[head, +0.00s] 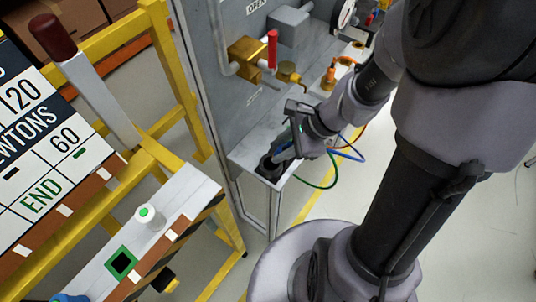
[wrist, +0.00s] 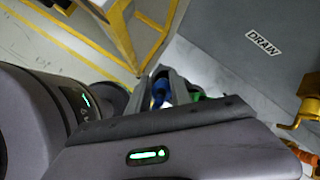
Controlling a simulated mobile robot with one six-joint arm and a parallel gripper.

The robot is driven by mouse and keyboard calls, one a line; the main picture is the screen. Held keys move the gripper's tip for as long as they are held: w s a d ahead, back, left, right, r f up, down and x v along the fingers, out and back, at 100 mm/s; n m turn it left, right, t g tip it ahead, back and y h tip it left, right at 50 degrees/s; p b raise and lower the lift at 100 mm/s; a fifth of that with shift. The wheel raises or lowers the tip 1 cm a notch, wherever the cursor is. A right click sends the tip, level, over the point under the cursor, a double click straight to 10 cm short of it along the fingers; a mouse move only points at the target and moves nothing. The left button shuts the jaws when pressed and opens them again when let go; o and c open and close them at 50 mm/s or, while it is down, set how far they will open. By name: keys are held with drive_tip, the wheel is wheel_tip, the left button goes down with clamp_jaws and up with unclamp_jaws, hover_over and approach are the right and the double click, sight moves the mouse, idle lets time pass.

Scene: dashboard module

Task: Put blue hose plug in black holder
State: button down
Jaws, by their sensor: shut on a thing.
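The blue hose plug (wrist: 159,91) shows between the fingers of my gripper (wrist: 171,90) in the wrist view. My gripper is shut on it. In the head view, my gripper (head: 284,148) is low over the left end of the grey panel's ledge, with a bit of blue at its fingers. A dark shape that looks like the black holder (head: 267,168) sits on that ledge end, right below the fingers. I cannot tell whether the plug is inside the holder or just above it, because the fingers hide the contact.
A blue hose (head: 347,154) and a green hose (head: 318,186) loop off the ledge's front. Valves and orange fittings (head: 329,77) stand along the panel to the right. A yellow frame with a button shelf (head: 180,205) is at the left. A DRAIN label (wrist: 264,40) shows on the panel.

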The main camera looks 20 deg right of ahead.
sight(275, 154)
drive_tip(key=f+b, duration=0.1)
drive_tip(key=w+f+b, duration=0.1)
drive_tip(key=f, duration=0.2)
drive_tip(key=shift+w+a+f+b, duration=0.15)
drive_tip(key=shift+w+a+b, duration=0.05)
drive_tip(key=shift+a+b, duration=0.2)
drive_tip(key=shift+w+a+f+b, duration=0.1)
drive_tip(key=shift+a+f+b, duration=0.05)
drive_tip(key=shift+f+b, duration=0.55)
drive_tip(key=shift+w+a+f+g+h+p, duration=0.35)
drive_tip(key=shift+w+g+h+p, duration=0.15)
drive_tip(key=shift+g+p, duration=0.2)
drive_tip(key=shift+w+a+f+g+h+p, duration=0.2)
drive_tip(key=shift+w+f+g+h+p, duration=0.15)
drive_tip(key=shift+g+h+p, duration=0.35)
drive_tip(key=shift+f, duration=0.1)
drive_tip(key=c, duration=1.2)
unclamp_jaws()
drive_tip(key=shift+o, duration=0.2)
